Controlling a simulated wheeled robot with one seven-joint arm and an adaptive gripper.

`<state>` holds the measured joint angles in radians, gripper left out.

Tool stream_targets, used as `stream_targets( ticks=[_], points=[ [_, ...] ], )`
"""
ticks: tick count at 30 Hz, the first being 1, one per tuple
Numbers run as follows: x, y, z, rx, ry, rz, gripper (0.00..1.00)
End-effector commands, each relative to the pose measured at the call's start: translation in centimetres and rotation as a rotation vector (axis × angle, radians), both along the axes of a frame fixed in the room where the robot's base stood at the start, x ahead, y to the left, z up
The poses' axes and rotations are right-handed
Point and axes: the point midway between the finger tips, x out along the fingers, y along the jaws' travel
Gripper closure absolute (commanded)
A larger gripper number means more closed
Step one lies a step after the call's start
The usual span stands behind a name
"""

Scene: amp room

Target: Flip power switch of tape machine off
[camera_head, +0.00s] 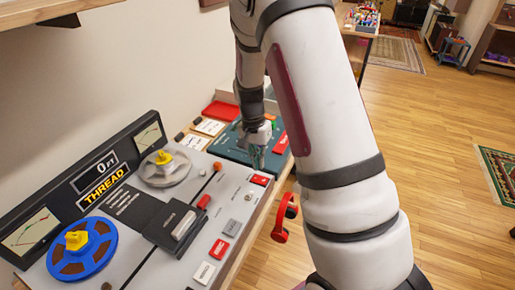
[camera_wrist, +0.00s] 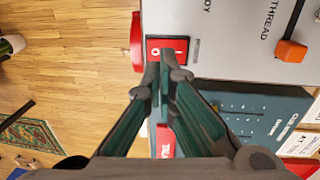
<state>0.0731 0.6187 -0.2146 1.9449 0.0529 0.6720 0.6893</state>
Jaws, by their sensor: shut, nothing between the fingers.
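The tape machine (camera_head: 128,235) is a grey console with a blue reel, a grey reel and a display reading THREAD. Its red power switch (camera_head: 261,180) lies near the far right corner of the panel. In the wrist view the red rocker switch (camera_wrist: 167,45) shows O and I marks in a dark frame, beside small lettering. My gripper (camera_head: 257,163) points down near that corner, just beyond the switch. In the wrist view my gripper's fingertips (camera_wrist: 165,73) are together and empty, right at the near edge of the switch. I cannot tell whether they touch it.
A dark teal console (camera_head: 236,147) stands beyond the tape machine. Red headphones (camera_head: 285,217) hang at the table's right edge, close to the switch. An orange knob (camera_wrist: 291,50) stands on the panel. A shelf (camera_head: 40,10) overhangs the left. Open wooden floor lies right.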

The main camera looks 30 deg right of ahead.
Motion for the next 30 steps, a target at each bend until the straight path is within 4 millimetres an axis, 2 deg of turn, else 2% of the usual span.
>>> stream_targets(
  ticks=[3,10,30],
  points=[
    [-0.3,-0.1,-2.2,0.001,0.004,0.001,1.00],
    [-0.5,-0.3,-4.8,0.000,0.001,0.000,1.00],
    [-0.9,-0.5,-6.3,0.007,-0.006,0.000,1.00]
  ],
)
